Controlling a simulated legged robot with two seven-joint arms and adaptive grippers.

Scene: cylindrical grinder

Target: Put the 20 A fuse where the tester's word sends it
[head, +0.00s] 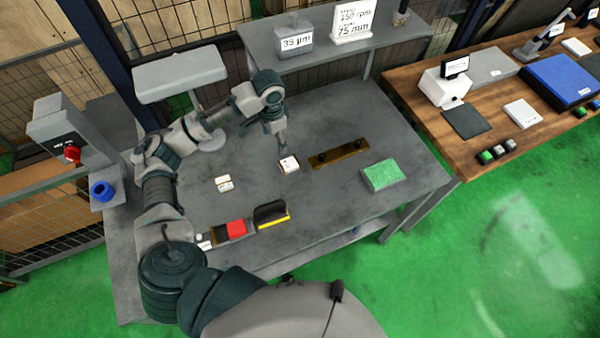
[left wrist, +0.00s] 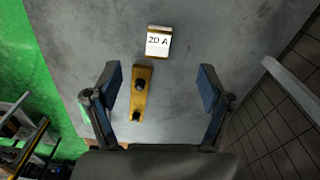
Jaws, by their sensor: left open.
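The 20 A fuse (head: 289,164) is a small white-topped block lying on the grey table. A brass bar (head: 338,155) with two black knobs lies right of the fuse. I cannot tell which thing is the tester. My right gripper is not in view.
Small white pieces (head: 223,183) lie left on the table. A red block (head: 236,228) and a black-and-yellow item (head: 271,214) sit near the front edge. A green pad (head: 383,175) lies right. A raised shelf (head: 345,49) carries signs. A wooden bench (head: 440,135) stands at right.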

